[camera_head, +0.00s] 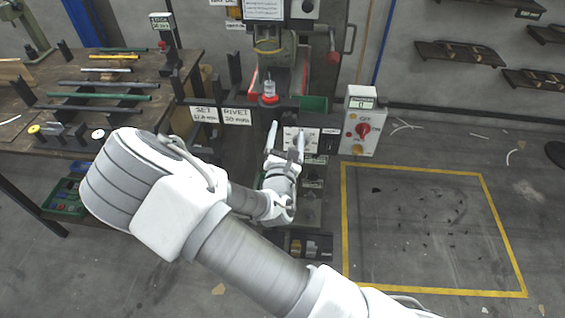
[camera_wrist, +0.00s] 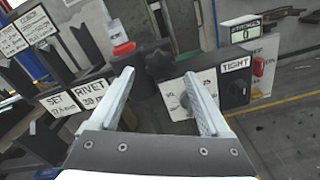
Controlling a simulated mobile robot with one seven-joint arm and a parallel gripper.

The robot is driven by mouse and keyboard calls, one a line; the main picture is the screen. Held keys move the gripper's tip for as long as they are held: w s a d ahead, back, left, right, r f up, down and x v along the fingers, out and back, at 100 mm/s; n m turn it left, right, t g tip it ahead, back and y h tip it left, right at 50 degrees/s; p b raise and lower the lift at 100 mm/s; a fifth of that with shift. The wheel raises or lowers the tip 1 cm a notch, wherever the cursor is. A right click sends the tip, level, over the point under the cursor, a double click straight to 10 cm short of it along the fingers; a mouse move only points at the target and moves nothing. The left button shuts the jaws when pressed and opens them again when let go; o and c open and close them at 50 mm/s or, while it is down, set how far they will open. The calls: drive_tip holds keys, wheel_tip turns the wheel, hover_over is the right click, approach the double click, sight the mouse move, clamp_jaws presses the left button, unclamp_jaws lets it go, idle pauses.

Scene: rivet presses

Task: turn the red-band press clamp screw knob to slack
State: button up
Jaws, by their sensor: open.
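A press (camera_head: 284,48) with red edging stands at the back centre in the head view. In the wrist view a dark lobed knob (camera_wrist: 158,64) shows on its front bar, between and beyond my fingertips. It looks like the clamp screw knob, but I cannot be sure. A white plate (camera_wrist: 176,99) lies below it, and a "TIGHT" label (camera_wrist: 236,65) sits to the right above a black block. My gripper (camera_head: 286,137) is open and empty, pointing at the press front; it also shows in the wrist view (camera_wrist: 159,76). I see no contact with the knob.
"SET" and "RIVET" labels (camera_head: 220,115) hang left of my gripper. A red-tipped part (camera_head: 269,98) stands above the bar. A control box (camera_head: 362,125) with a red switch is at the right. A bench (camera_head: 110,85) with rods stands left. Yellow-outlined floor (camera_head: 430,230) is open at right.

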drive_tip(key=s, duration=1.3)
drive_tip(key=shift+s+a+p, duration=0.2)
drive_tip(key=shift+s+p, duration=0.15)
